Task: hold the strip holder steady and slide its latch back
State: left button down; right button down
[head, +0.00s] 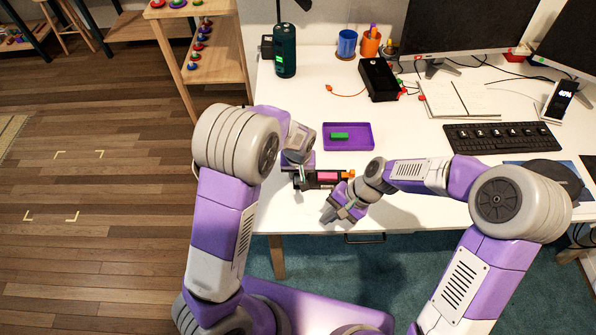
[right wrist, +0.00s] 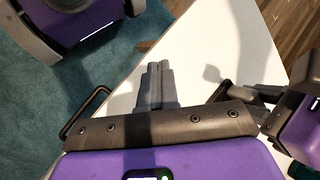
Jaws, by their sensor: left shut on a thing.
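The strip holder (head: 313,182) is a small dark body with a pink part (head: 327,176) and an orange end piece (head: 348,176). It is near the front edge of the white desk in the head view. I cannot tell for sure which part is the latch. My left gripper (head: 300,176) is shut on the holder's left end, and its fingertips are partly hidden. My right gripper (head: 331,214) is just in front of the holder, at the desk's front edge, apart from it. In the right wrist view its fingers (right wrist: 160,85) are together with nothing between them.
A purple tray (head: 362,145) with a green block (head: 340,136) lies just behind the holder. Farther back are a black box (head: 378,79), a notebook (head: 458,99) and a keyboard (head: 503,135). A dark green bottle (head: 285,52) stands at the back left. The desk left of the tray is clear.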

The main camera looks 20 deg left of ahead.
aim_at(352, 171)
jog(key=w+r+n, duration=0.1)
jog(key=w, duration=0.2)
jog(key=w+d+r+n+h, duration=0.1)
jog(key=w, duration=0.2)
jog(key=w+d+r+n+t+h, duration=0.1)
jog(key=w+n, duration=0.1)
jog(key=w, duration=0.1)
jog(key=shift+w+d, duration=0.15)
jog(key=shift+d, duration=0.05)
jog(key=w+d+r+n+t+h, duration=0.2)
jog(key=w+d+r+h, duration=0.2)
jog(key=w+r, duration=0.3)
jog(key=shift+w+f, duration=0.15)
jog(key=shift+f, duration=1.25)
jog(key=shift+w+f, duration=0.15)
jog(key=shift+f, duration=1.3)
jog(key=shift+w+f, duration=0.15)
jog(key=shift+f, duration=1.25)
jog(key=shift+s+a, duration=0.2)
jog(key=shift+a, duration=0.5)
jog(key=shift+s+a, duration=0.2)
jog(key=shift+a, duration=0.5)
notch_tip(352, 171, up, 6)
jog(key=d, duration=0.1)
jog(key=shift+w+d, duration=0.15)
jog(key=shift+w, duration=0.05)
pick_arm(q)
jog(key=c, duration=0.8)
grip_release()
jog(key=shift+w, duration=0.1)
